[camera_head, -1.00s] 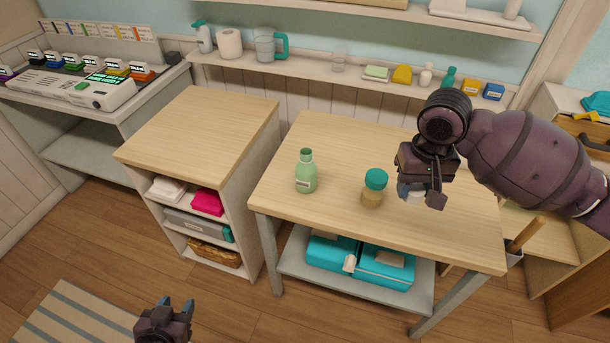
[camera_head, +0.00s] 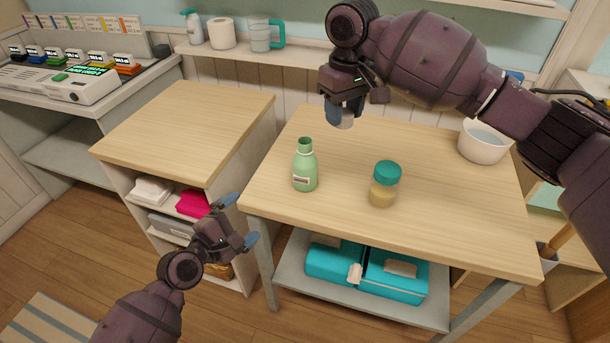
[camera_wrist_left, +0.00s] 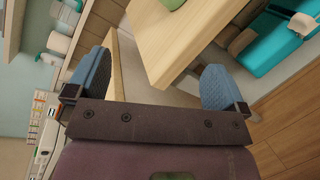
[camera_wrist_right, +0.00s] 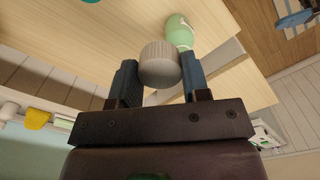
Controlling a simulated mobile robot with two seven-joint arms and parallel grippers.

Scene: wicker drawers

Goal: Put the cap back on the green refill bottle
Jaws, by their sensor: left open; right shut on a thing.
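The green refill bottle (camera_head: 305,168) stands upright and uncapped on the wooden table, left of its middle. My right gripper (camera_head: 345,112) is shut on a pale grey, ribbed cap (camera_wrist_right: 159,66). It holds the cap above the table, behind and right of the bottle in the head view. In the right wrist view the bottle (camera_wrist_right: 180,32) shows just beyond the cap. My left gripper (camera_head: 240,220) is open and empty, in front of the table's left edge and below the bottle. Its blue fingers also show in the left wrist view (camera_wrist_left: 155,85) with nothing between them.
A jar with a teal lid (camera_head: 384,185) stands on the table (camera_head: 440,230) right of the bottle. A white bowl (camera_head: 482,145) stands at the table's right end. A wooden-topped shelf unit (camera_head: 190,120) is on the left. Teal boxes (camera_head: 395,280) sit on the lower shelf.

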